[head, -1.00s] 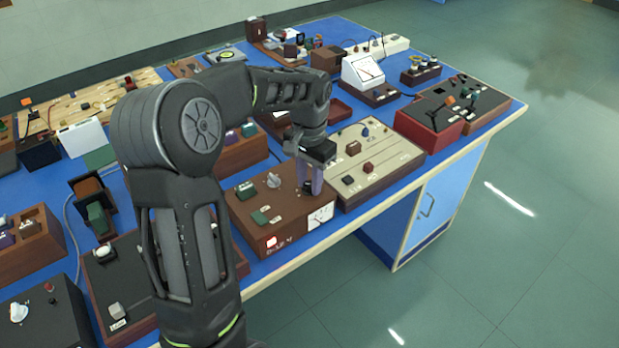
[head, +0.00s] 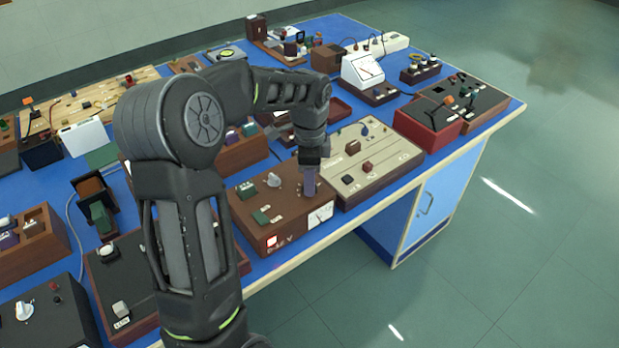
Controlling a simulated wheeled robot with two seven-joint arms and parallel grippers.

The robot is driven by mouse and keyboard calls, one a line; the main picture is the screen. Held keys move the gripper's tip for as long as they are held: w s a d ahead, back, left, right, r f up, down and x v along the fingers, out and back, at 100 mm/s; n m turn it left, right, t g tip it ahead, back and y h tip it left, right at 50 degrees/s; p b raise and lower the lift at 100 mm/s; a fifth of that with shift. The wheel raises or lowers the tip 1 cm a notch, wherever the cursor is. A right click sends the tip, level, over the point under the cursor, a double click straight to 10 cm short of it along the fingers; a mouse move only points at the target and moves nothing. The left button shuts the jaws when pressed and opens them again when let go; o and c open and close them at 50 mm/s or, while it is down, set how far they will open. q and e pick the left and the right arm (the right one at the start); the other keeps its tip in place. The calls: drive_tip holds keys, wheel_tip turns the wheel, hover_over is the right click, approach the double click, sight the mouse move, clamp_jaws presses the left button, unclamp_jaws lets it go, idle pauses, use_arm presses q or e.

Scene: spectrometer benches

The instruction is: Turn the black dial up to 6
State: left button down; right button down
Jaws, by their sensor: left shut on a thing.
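A brown control box (head: 283,222) stands near the front edge of the blue bench. Its top carries a white-grey knob (head: 274,180), green parts (head: 261,217) and a white meter (head: 320,214) on its front right. My left gripper (head: 309,190) points straight down onto the right part of this box's top, its fingers seen edge-on. It is shut on the black dial, which the fingers now hide. The dial's pointer and scale cannot be read here. My right gripper is not in view.
A beige-topped panel (head: 395,160) with small knobs sits close to the right of the box. A red-sided box (head: 428,134) and a white meter stand (head: 363,72) lie beyond. Dark boxes (head: 125,275) stand to the left. Floor is open past the bench's front edge.

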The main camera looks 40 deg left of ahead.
use_arm(q)
drive_tip(key=shift+m, duration=0.6)
drive_tip(key=c, duration=1.1)
unclamp_jaws()
wheel_tip(320, 180, up, 8)
drive_tip(key=shift+f, duration=0.1)
